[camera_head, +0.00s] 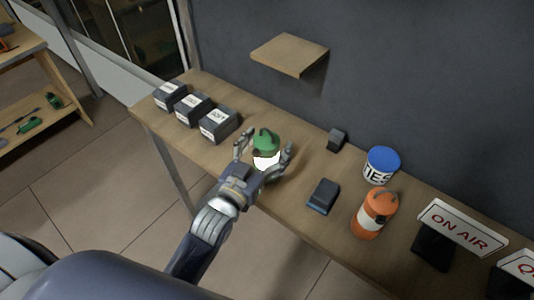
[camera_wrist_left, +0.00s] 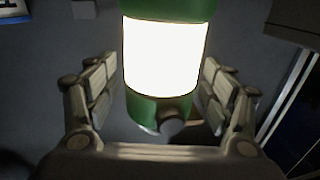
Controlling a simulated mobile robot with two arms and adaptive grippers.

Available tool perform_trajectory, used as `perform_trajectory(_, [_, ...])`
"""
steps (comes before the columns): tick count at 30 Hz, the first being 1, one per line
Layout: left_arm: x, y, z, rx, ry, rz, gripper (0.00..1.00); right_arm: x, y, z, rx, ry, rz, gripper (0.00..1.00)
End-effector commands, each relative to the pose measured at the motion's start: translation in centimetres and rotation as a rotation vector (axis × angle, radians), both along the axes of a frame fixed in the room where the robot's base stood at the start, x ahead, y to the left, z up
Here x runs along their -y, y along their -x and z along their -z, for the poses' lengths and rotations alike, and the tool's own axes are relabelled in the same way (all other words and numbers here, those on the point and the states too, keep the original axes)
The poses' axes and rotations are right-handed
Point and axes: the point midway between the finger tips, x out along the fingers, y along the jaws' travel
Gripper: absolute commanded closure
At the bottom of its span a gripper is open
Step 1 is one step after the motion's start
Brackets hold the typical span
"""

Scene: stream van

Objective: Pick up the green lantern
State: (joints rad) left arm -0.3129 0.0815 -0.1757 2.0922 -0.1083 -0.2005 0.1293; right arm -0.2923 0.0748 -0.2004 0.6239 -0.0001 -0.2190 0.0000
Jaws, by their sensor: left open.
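The green lantern (camera_head: 265,139) stands upright on the wooden table, with a green top and a bright white glowing band. My left gripper (camera_head: 264,150) is open, with one finger on each side of the lantern. In the left wrist view the lantern (camera_wrist_left: 166,58) fills the middle between the spread fingers (camera_wrist_left: 160,95), with a gap visible on both sides. Its lower green part has a round knob facing the palm. The top of the lantern is cut off in that view. My right gripper is not in view.
Several dark labelled boxes (camera_head: 193,108) stand left of the lantern. A wall shelf (camera_head: 289,54) hangs behind.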

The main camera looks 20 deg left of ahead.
Motion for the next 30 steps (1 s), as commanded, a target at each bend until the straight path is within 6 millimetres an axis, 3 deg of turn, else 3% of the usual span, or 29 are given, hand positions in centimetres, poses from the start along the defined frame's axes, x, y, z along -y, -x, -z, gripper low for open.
perform_trajectory(5, [0.0, 0.0, 0.1, 0.000, 0.000, 0.000, 0.25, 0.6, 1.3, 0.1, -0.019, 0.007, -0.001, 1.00])
perform_trajectory(12, [0.0, 0.0, 0.1, 0.000, -0.001, 0.000, 0.77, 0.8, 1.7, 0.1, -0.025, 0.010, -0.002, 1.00])
perform_trajectory(13, [0.0, 0.0, 0.1, 0.000, -0.001, 0.000, 0.80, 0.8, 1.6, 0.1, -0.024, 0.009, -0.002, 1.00])
perform_trajectory(23, [0.0, 0.0, -0.1, 0.002, -0.001, 0.000, 0.80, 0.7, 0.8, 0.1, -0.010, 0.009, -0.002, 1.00])
perform_trajectory(30, [0.0, 0.0, -1.7, 0.006, -0.001, 0.000, 0.80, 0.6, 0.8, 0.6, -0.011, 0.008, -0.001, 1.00])
